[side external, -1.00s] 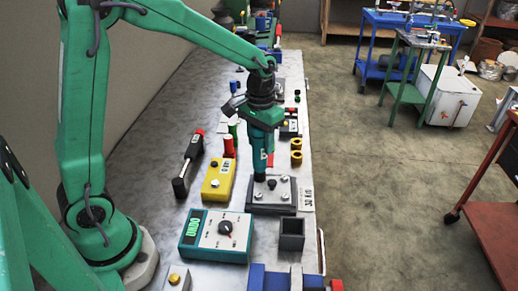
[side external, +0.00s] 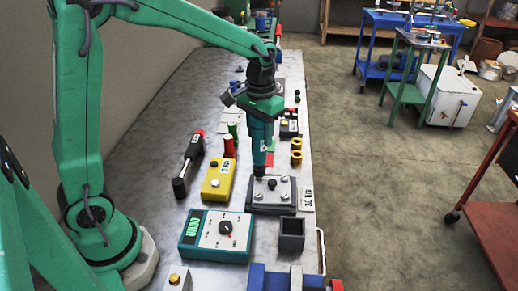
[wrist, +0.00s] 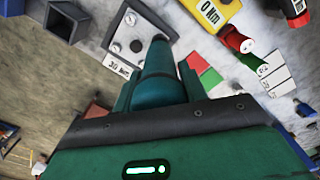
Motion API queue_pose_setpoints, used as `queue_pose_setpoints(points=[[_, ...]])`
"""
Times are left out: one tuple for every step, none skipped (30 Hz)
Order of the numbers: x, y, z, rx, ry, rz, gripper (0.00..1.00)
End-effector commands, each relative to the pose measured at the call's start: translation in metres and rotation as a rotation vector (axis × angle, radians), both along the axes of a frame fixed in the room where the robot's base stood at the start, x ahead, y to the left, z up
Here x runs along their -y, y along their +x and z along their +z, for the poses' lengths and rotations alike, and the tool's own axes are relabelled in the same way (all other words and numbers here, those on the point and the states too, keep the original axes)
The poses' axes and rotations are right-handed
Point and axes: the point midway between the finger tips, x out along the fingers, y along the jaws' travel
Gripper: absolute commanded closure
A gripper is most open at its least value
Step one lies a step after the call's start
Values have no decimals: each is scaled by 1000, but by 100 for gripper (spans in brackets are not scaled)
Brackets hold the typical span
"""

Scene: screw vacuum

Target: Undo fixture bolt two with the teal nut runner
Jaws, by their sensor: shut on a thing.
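My gripper (side external: 264,110) is shut on the teal nut runner (side external: 262,140), held upright with its dark nose down. The nose is over the far left corner of the grey fixture plate (side external: 285,208); I cannot tell whether it touches a bolt. Pale bolts show at the plate's near corners, with a dark knob in its middle. In the wrist view the nut runner (wrist: 162,75) points away from the camera and hides part of the plate (wrist: 125,25). The teal control box (side external: 205,251) reads UNDO and has a dark dial. Which bolt is number two is unclear.
A grey open bin (side external: 291,236) is in front. Yellow rings (side external: 296,151) lie behind. Bare bench is at left.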

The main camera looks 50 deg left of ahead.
Motion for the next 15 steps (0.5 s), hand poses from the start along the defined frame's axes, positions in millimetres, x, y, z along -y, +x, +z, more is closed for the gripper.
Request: queue_pose_setpoints(points=[[0,1,3,4,0,0,99],[0,1,5,4,0,0,99],[0,1,6,5,0,0,99],[0,1,8,5,0,0,99],[0,1,9,5,0,0,99],[0,1,10,6,0,0,99],[0,1,12,6,0,0,99],[0,1,13,6,0,0,99],[0,1,15,6,0,0,99],[0,1,16,6,0,0,99],[0,1,17,6,0,0,99],[0,1,19,6,0,0,99],[0,1,20,6,0,0,99],[0,1,21,6,0,0,99],[0,1,22,6,0,0,99]])
